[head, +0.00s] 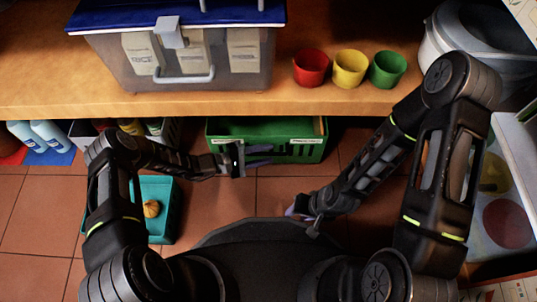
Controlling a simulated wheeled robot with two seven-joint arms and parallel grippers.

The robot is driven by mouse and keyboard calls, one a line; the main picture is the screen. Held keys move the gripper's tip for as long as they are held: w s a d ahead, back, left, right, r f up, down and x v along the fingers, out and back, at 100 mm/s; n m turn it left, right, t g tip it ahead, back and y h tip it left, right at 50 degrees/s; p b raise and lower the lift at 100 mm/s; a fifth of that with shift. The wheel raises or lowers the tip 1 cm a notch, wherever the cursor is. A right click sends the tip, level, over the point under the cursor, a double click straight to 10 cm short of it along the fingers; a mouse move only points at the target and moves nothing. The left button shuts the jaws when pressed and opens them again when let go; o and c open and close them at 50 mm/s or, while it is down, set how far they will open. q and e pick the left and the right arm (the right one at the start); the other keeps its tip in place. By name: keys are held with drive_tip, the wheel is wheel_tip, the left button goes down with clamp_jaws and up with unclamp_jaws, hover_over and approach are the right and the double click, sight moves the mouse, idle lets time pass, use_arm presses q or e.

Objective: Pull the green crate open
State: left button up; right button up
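The green crate (222,128) stands on the floor under the wooden counter, its rear part hidden by the counter's edge. Pale labels show on its rim. My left gripper (269,155) is at the crate's front side, in front of its middle. Its two dark fingers point right and are apart, with nothing seen held between them. I cannot tell whether they touch the crate. My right gripper (292,210) is lower and nearer to me, in front of the crate and clear of it. Its fingers are mostly hidden by its own wrist.
On the counter (420,98) stand a blue-lidded box (110,62) and red (311,67), yellow (349,68) and green (388,69) cups. A teal tray (165,232) with an orange item (152,208) lies on the floor at left. Tiled floor between crate and me is free.

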use_arm(q)
drive_tip(key=shift+x, duration=0.75)
clamp_jaws()
idle(0.9)
